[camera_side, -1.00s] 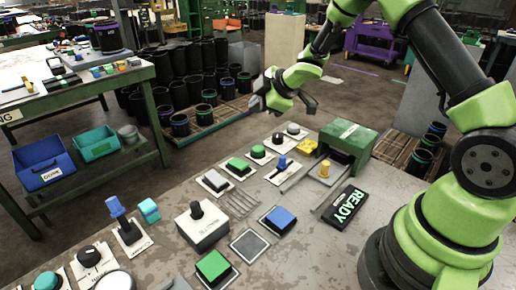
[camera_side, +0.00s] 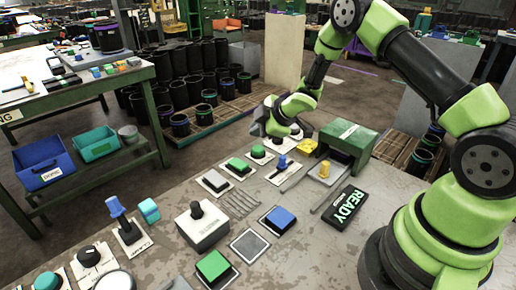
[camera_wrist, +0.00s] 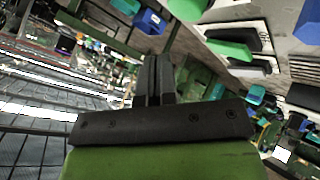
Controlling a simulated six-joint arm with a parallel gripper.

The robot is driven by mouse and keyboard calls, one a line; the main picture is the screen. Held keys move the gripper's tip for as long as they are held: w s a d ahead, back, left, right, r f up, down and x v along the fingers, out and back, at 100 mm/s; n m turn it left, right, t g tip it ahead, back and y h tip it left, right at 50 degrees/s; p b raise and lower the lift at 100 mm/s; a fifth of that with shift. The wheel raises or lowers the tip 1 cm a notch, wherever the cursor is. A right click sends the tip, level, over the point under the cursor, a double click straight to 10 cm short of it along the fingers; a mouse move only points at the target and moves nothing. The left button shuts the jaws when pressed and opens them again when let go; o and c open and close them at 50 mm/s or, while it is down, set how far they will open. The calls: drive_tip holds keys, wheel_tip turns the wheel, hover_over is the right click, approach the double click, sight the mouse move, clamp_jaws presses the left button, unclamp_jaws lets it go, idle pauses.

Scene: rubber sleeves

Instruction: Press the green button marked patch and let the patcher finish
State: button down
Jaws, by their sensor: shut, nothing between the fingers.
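My gripper (camera_side: 264,127) is shut and empty, above the far edge of the bench, behind the far row of controls. Its closed fingers show in the wrist view (camera_wrist: 153,80). Several green buttons are in view: a round green button (camera_side: 257,152), a green button on a white plate (camera_side: 238,164), and a large square green button (camera_side: 213,265) near the front. I cannot read which is marked patch. A green button (camera_wrist: 230,49) also shows in the wrist view. A green machine (camera_side: 348,136) stands right of the gripper; a READY sign (camera_side: 344,207) lies before it.
A white box with a black knob (camera_side: 201,225) and a blue square button (camera_side: 280,219) stand nearer. Bare bench lies at the front right.

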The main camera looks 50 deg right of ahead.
sight(258, 149)
drive_tip(key=shift+f, duration=1.15)
drive_tip(key=shift+f, duration=0.15)
idle(1.1)
drive_tip(key=shift+f, duration=0.25)
drive_tip(key=shift+f, duration=0.4)
idle(0.6)
idle(0.4)
drive_tip(key=shift+r, duration=0.8)
drive_tip(key=shift+r, duration=0.1)
drive_tip(key=shift+r, duration=2.4)
